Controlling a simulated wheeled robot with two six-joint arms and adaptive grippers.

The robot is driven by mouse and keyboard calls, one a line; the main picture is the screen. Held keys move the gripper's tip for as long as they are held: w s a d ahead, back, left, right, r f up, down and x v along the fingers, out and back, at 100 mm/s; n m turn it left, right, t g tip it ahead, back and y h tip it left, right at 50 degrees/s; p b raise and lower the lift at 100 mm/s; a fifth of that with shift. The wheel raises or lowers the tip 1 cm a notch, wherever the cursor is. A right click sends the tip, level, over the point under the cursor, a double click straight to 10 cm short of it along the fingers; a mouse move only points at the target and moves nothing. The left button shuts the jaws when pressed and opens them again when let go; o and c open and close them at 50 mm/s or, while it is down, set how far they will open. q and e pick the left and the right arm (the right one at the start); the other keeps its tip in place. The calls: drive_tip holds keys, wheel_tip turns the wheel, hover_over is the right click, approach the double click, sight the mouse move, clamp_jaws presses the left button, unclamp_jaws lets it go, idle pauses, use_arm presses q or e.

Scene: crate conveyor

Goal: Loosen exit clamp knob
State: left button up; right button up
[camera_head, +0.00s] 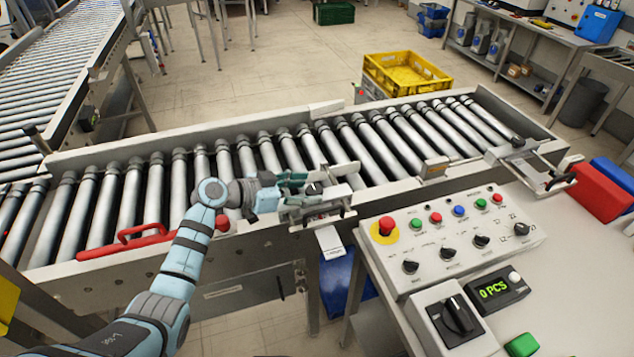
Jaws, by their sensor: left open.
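A metal clamp (322,212) sits on the near rail of the roller conveyor, at the middle of the head view. A small dark knob (315,188) shows on top of it. My left gripper (303,184) reaches in from the left and is open, its fingers at the knob. I cannot tell whether they touch it. The fingers hide part of the knob and clamp. A second clamp (530,165) with a black knob (517,142) stands at the conveyor's right end. My right gripper is out of view.
A control panel (455,235) with coloured buttons and a red emergency stop (386,225) stands right of the clamp. A red handle (125,243) lies along the near rail at left. The rollers (240,160) carry no crate. A yellow crate (405,73) stands behind.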

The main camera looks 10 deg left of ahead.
use_arm(q)
drive_tip(key=shift+w+d+f, duration=0.1)
drive_tip(key=shift+d, duration=0.15)
drive_tip(key=shift+s+a+r, duration=0.1)
drive_tip(key=shift+s+r, duration=0.1)
drive_tip(key=shift+s, duration=0.2)
drive_tip(key=shift+c, duration=0.5)
drive_tip(key=shift+w, duration=0.1)
drive_tip(key=c, duration=1.1)
drive_tip(key=shift+o, duration=0.2)
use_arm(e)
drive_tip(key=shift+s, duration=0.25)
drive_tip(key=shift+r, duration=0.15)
